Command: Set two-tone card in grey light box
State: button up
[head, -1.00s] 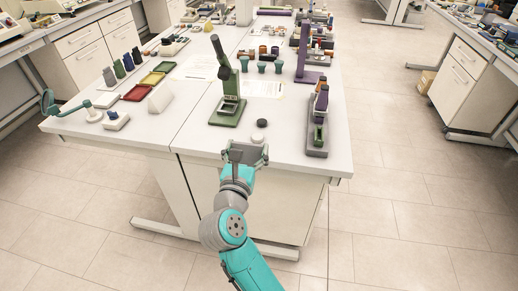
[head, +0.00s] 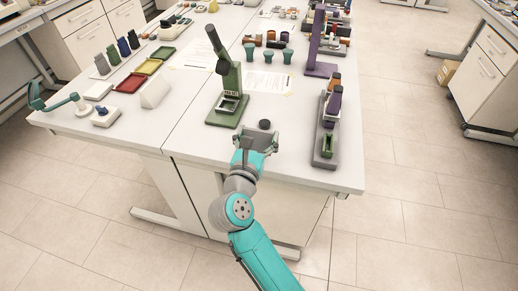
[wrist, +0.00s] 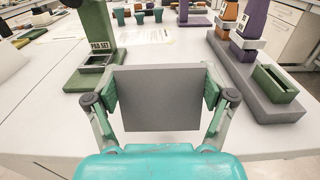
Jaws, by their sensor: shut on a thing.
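My gripper (wrist: 160,98) is shut on a flat grey card (wrist: 160,100), held upright between its two green finger pads in the wrist view. Only one plain grey face of the card shows; a second tone is hidden. I cannot pick out a grey light box with certainty in either view.
A green press stand (head: 228,85), labelled "PAD SET" in the wrist view, stands ahead to the left. A grey base (head: 322,150) with purple, orange and green parts is on the right. Red, yellow and green trays (head: 129,84) lie far left.

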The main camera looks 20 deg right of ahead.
aim_at(258, 150)
jog(key=shift+f, duration=2.9)
jog(key=shift+f, duration=0.15)
jog(key=o, duration=0.6)
jog(key=v, duration=1.2)
jog(key=shift+r, duration=0.2)
